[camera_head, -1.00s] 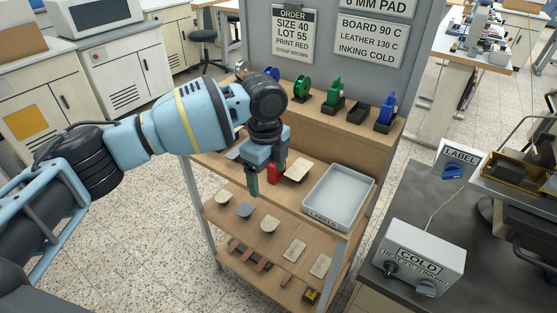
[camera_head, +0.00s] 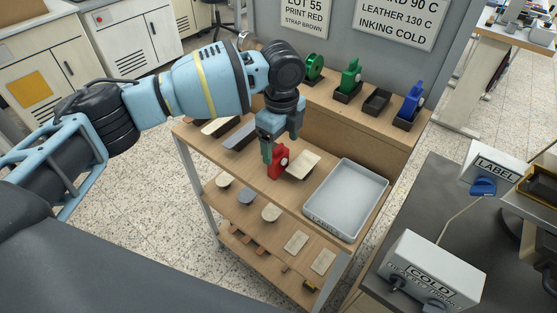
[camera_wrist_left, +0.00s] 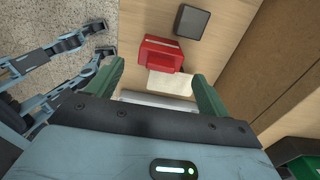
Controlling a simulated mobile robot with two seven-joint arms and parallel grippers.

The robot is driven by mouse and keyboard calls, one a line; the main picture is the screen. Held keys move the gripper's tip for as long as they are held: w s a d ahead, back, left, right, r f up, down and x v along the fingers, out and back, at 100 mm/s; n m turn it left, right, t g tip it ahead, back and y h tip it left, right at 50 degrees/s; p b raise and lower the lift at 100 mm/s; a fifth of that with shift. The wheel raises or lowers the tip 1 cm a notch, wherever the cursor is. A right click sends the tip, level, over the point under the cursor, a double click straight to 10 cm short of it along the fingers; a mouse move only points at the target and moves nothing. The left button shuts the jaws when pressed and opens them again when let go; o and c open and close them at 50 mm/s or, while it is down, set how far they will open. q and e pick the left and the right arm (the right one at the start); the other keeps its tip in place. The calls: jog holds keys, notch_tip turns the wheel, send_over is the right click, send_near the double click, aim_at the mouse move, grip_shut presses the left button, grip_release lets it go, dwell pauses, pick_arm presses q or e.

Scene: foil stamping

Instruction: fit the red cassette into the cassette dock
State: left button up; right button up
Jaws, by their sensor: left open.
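The red cassette (camera_head: 279,162) stands on the upper deck of the wooden rack, left of a cream piece (camera_head: 304,164). My left gripper (camera_head: 282,142) is open, pointing down, just behind and above the cassette in the head view. In the left wrist view the red cassette (camera_wrist_left: 158,55) lies ahead between the lines of the two green fingers, apart from both. An empty black holder (camera_head: 377,101) sits on the top ledge between a green cassette (camera_head: 350,78) and a blue cassette (camera_head: 412,101); I cannot tell if it is the cassette dock.
A grey tray (camera_head: 346,200) stands right of the cassette on the same deck. A dark square block (camera_wrist_left: 192,22) is close beside the cassette. A control box marked COLD (camera_head: 432,272) and a LABEL box (camera_head: 490,165) stand on the right bench.

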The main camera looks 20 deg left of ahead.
aim_at(279, 154)
pick_arm(q)
jog(key=shift+w+f, duration=0.15)
jog(key=shift+f, duration=0.45)
jog(key=shift+a+f, duration=0.15)
jog(key=shift+f, duration=1)
jog(key=shift+a+f, duration=0.1)
jog(key=shift+f, duration=1.05)
pick_arm(e)
jog(key=shift+w+r, duration=0.3)
jog(key=shift+w, duration=0.25)
pick_arm(q)
jog(key=shift+c, duration=0.3)
jog(key=c, duration=1.1)
jog(key=shift+r, duration=5.05)
pick_arm(e)
jog(key=shift+w+r, duration=0.1)
